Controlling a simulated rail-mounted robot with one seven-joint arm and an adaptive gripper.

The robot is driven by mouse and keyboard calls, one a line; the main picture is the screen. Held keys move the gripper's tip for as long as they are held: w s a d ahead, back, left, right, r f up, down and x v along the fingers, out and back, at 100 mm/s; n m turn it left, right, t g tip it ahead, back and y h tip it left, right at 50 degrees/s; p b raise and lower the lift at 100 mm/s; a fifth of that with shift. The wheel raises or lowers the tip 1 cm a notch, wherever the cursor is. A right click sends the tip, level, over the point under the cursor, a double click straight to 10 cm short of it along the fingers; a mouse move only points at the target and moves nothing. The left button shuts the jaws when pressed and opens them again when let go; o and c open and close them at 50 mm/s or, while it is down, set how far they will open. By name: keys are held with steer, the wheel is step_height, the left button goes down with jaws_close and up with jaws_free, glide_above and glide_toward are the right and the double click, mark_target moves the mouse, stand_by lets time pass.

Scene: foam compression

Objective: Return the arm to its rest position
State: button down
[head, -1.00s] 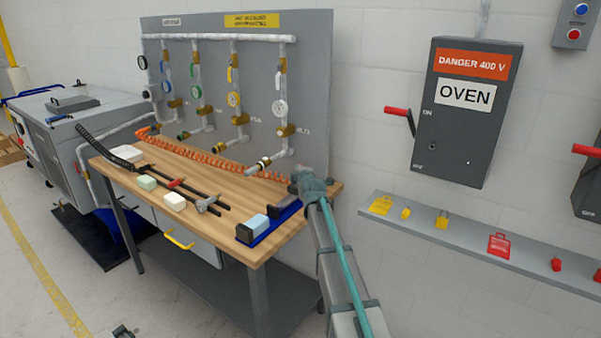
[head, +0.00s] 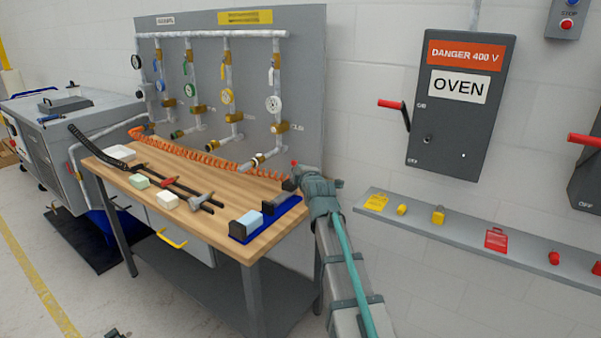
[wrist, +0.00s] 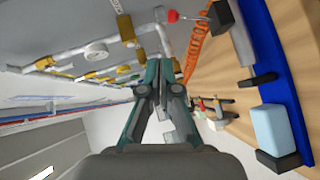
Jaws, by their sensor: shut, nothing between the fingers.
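My arm (head: 345,265) reaches up from the lower right in the head view, and its end is at the right end of the wooden workbench (head: 222,218). My gripper (wrist: 163,100) shows in the wrist view with its fingers together and nothing between them. In the head view its fingertips are hidden behind the arm. A blue vise tray (head: 265,224) lies on the bench close to the left of my arm. A light blue foam block (head: 248,217) sits in it, and the same block shows at the right of the wrist view (wrist: 272,128).
A pipe panel (head: 305,100) with gauges stands behind the bench, with an orange coiled hose (head: 205,157) in front. White and pale green blocks lie further left. A grey shelf (head: 465,238) with lockout parts and the oven switch box (head: 460,110) are right of my arm.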

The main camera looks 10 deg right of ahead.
stand_by(0.4)
steer(key=s+a+f+m+g, duration=0.1)
steer(key=s+f+m+g, duration=0.3)
steer(key=s+f, duration=0.7)
steer(key=s+a+f+m+g, duration=0.1)
steer(key=s+f+m+g, duration=0.35)
steer(key=f, duration=1.35)
steer(key=s+a+f+m+g, duration=0.2)
steer(key=s+f+m+g, duration=0.25)
steer(key=s+f, duration=0.7)
steer(key=s+f+g, duration=0.3)
steer(key=s+f, duration=0.5)
steer(key=s, duration=0.5)
steer(key=s+a+f+m+g, duration=0.1)
steer(key=s+f+g, duration=0.2)
steer(key=s+f, duration=0.4)
steer(key=s+a+f+m+g, duration=0.1)
steer(key=s+f+g, duration=0.2)
steer(key=s+f, duration=0.5)
steer(key=s, duration=1.1)
steer(key=shift+a+f+g+y, duration=0.15)
steer(key=shift+f+g+y, duration=0.15)
steer(key=shift+f+g, duration=0.1)
